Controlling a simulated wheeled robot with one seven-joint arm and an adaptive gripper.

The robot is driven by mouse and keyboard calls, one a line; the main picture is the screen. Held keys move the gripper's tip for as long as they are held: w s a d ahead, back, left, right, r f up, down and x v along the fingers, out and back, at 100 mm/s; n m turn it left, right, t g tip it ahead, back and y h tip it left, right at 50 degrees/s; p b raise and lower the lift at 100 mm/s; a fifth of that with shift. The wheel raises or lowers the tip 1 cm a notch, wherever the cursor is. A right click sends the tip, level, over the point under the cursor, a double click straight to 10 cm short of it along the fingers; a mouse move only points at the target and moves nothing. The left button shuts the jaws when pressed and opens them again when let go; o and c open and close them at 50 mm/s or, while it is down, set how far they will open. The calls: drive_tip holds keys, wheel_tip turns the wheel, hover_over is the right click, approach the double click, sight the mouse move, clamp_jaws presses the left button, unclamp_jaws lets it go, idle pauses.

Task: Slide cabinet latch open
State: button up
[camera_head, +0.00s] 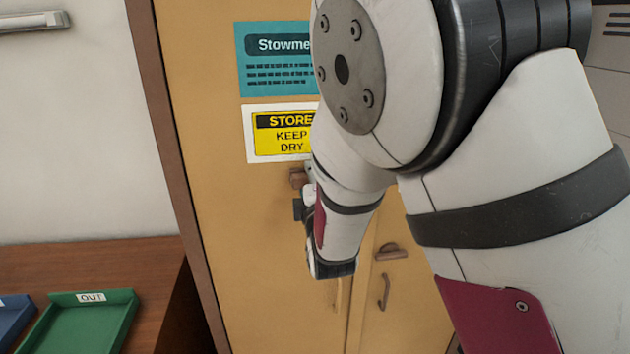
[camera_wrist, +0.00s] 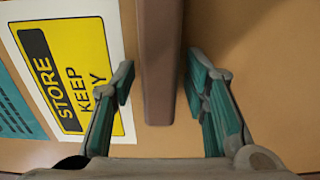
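The cabinet (camera_head: 225,230) is tan with a brown side edge. A brown latch piece (camera_head: 298,178) sits on it below the yellow sign, partly hidden by my arm. In the wrist view a brown bar (camera_wrist: 158,60), which looks like this latch, runs down from the top edge between my fingers. My gripper (camera_wrist: 160,85) is open, one finger on each side of the bar with a visible gap on both sides. In the head view my gripper (camera_head: 301,207) is mostly hidden by my arm.
A second brown latch (camera_head: 390,252) and a pull handle (camera_head: 384,291) are lower right on the cabinet. The yellow "Keep dry" sign (camera_head: 283,134) and a teal sign (camera_head: 270,60) are flat on the door. A green tray (camera_head: 88,325) lies on the brown table (camera_head: 100,265) at left.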

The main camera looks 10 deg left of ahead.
drive_tip(key=shift+d, duration=0.2)
drive_tip(key=shift+s, duration=0.15)
drive_tip(key=v, duration=1.1)
drive_tip(key=shift+s, duration=0.25)
drive_tip(key=shift+d, duration=0.1)
drive_tip(key=s+d+r+m+g+h, duration=0.1)
drive_tip(key=d+r+m+g+h, duration=0.15)
drive_tip(key=d+m+g, duration=0.6)
drive_tip(key=s+d+r+m+g+h, duration=0.1)
drive_tip(key=s+d+m, duration=0.5)
drive_tip(key=s+d, duration=0.2)
drive_tip(key=s+d+r+m+g+h+b, duration=0.1)
drive_tip(key=s+d+m, duration=0.5)
drive_tip(key=s, duration=0.7)
drive_tip(key=d+g, duration=0.1)
drive_tip(key=d, duration=0.1)
drive_tip(key=shift+s+d+r+m+b, duration=0.2)
drive_tip(key=shift+d+r+m+b, duration=0.1)
drive_tip(key=shift+d+m, duration=0.1)
